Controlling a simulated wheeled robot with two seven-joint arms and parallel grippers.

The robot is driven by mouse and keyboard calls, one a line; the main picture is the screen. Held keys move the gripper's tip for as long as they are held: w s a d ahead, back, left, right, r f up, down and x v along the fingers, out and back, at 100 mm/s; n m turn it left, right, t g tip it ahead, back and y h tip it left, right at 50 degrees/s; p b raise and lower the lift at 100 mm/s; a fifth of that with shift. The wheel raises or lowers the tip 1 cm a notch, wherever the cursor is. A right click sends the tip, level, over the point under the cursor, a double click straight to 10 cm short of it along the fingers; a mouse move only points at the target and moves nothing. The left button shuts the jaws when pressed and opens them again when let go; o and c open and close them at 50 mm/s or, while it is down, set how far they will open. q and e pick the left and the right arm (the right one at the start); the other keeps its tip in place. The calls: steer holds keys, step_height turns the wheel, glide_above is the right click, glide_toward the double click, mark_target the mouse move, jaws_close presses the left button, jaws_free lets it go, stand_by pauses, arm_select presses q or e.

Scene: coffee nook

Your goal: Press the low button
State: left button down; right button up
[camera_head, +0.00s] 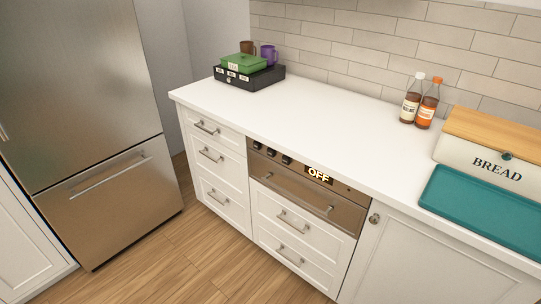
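A built-in steel appliance (300,189) sits in the cabinet front under the white counter. Its display (318,175) reads "OFF". Several dark knobs or buttons (270,154) sit in a row at the left of its top panel. They are too small to read, and I cannot tell which one is the low button. Neither of my grippers shows in the head view.
The white counter (310,118) is clear in the middle. A black box (249,80) with a green box and mugs stands at the back left. Two bottles (427,104), a bread bin (490,164) and a teal tray (480,205) stand right. A steel fridge (85,85) is left.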

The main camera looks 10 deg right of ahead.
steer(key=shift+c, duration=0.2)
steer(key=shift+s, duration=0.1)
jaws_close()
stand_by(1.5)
